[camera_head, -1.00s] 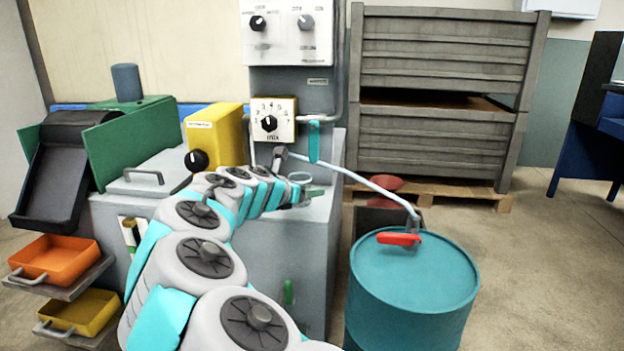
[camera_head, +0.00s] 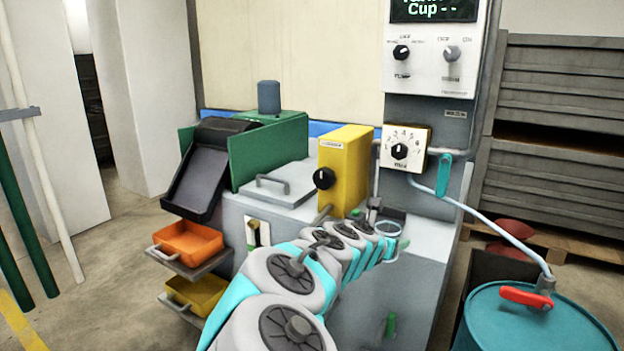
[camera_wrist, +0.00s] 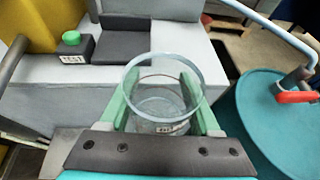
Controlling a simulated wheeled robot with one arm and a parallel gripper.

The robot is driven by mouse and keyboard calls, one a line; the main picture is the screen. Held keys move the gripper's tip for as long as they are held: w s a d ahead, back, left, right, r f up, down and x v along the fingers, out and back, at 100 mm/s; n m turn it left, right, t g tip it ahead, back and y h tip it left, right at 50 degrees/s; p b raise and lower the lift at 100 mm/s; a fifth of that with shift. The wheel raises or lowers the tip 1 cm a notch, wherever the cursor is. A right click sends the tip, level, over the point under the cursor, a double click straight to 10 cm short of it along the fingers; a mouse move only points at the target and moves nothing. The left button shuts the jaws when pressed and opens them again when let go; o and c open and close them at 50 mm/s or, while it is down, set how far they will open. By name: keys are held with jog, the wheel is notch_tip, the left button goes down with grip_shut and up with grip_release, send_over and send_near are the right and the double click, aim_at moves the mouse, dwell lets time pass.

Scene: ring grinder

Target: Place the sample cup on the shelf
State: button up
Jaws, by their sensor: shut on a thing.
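The sample cup is a clear glass cup (camera_wrist: 163,103) with a small label low on its wall. My gripper (camera_wrist: 160,84) is shut on it, with a green finger on each side of the cup. The cup's round rim faces the wrist camera, and the cup looks empty. In the head view the cup (camera_head: 388,229) shows at the end of my arm, by the front right of the grey machine. A dark grey ledge (camera_wrist: 124,43) lies just beyond the cup on the machine top; I cannot tell whether it is the shelf.
A green button on a dark box (camera_wrist: 72,42) stands left of the ledge. A yellow housing (camera_head: 342,170) stands behind my arm. A teal drum (camera_head: 540,325) with a red-handled pipe is at the right. Orange (camera_head: 188,240) and yellow trays (camera_head: 196,293) stick out at the left.

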jog(key=w+a+f+n+t+y, duration=0.2)
jog(key=a+f+n+y, duration=0.1)
jog(key=a, duration=0.4)
jog(key=shift+w+a+f+n+t+y, duration=0.15)
jog(key=shift+w+f+n+t+y, duration=0.15)
jog(key=shift+n+y, duration=0.4)
